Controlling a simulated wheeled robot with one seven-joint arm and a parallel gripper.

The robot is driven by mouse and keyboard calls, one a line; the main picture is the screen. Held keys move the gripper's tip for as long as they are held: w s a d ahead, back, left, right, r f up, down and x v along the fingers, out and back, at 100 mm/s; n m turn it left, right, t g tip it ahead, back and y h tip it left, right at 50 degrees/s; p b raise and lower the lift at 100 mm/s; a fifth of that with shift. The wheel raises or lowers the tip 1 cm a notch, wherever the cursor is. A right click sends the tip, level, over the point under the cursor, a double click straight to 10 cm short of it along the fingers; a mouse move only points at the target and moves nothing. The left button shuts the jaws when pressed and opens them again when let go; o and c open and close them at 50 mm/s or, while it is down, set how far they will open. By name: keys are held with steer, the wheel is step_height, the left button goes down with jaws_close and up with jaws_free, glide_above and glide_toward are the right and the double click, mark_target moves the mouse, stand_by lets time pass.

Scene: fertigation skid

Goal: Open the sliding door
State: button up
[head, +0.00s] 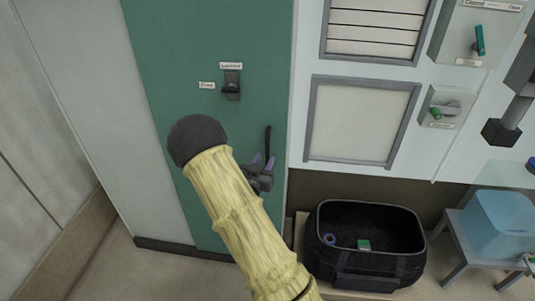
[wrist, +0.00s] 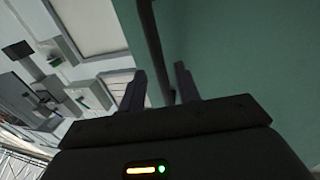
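The sliding door is a green panel (head: 165,40), which also fills the right of the wrist view (wrist: 250,60). Its dark upright bar handle (head: 267,138) shows just above my gripper (head: 263,161). In the wrist view the handle (wrist: 154,45) runs down between my two gripper fingers (wrist: 160,70). The fingers are apart, with a gap visible on each side of the bar. The handle's lower part is hidden by the gripper. A small dark latch (head: 231,88) with two white labels sits higher on the door; the labels are too small to read surely.
A black open bag (head: 365,270) with small items stands low at the right. A blue bin (head: 497,222) sits on a grey stand beyond it. Wall panels with switches (head: 440,108) are at the upper right. A pale wall (head: 80,80) stands left of the door.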

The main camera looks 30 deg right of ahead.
mark_target(267, 156)
steer(key=shift+x, duration=2)
jaws_close()
